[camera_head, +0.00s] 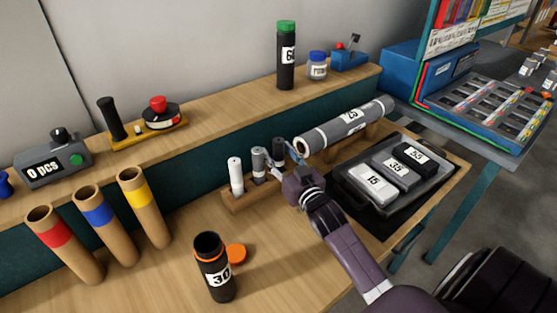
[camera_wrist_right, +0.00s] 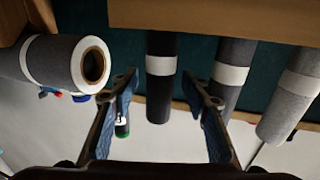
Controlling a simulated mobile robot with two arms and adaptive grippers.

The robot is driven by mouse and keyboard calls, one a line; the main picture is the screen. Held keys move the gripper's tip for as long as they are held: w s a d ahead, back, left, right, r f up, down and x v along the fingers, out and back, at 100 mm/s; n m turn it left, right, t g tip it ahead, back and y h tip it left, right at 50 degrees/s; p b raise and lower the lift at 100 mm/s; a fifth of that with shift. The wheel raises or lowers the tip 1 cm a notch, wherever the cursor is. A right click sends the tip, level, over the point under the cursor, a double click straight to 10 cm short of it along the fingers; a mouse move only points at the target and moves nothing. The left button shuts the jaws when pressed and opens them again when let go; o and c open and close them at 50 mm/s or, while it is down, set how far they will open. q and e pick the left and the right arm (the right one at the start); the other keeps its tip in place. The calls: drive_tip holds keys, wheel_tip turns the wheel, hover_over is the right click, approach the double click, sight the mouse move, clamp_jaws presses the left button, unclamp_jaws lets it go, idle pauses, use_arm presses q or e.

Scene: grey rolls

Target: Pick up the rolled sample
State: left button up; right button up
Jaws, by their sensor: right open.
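Several small rolls stand upright in a wooden rack (camera_head: 238,205): a white one (camera_head: 236,176), a grey one (camera_head: 259,166) and a dark one (camera_head: 278,150), which is partly hidden behind my right gripper (camera_head: 284,159). In the right wrist view, the right gripper (camera_wrist_right: 160,108) is open. The dark roll with a white band (camera_wrist_right: 160,92) appears between its two blue fingers, with space on both sides. A mid-grey roll (camera_wrist_right: 232,72) is close to one finger, and a lighter roll (camera_wrist_right: 292,95) stands farther out. My left gripper is not in view.
A large grey roll labelled 23 (camera_head: 345,126) lies beside the rack, near the gripper. A black tray (camera_head: 350,190) with numbered boxes is to the right. An open black tube labelled 30 (camera_head: 214,270) stands in front; cardboard tubes (camera_head: 148,212) stand at left.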

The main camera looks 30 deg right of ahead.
clamp_jaws()
drive_tip(key=shift+r, duration=0.1)
idle(0.3)
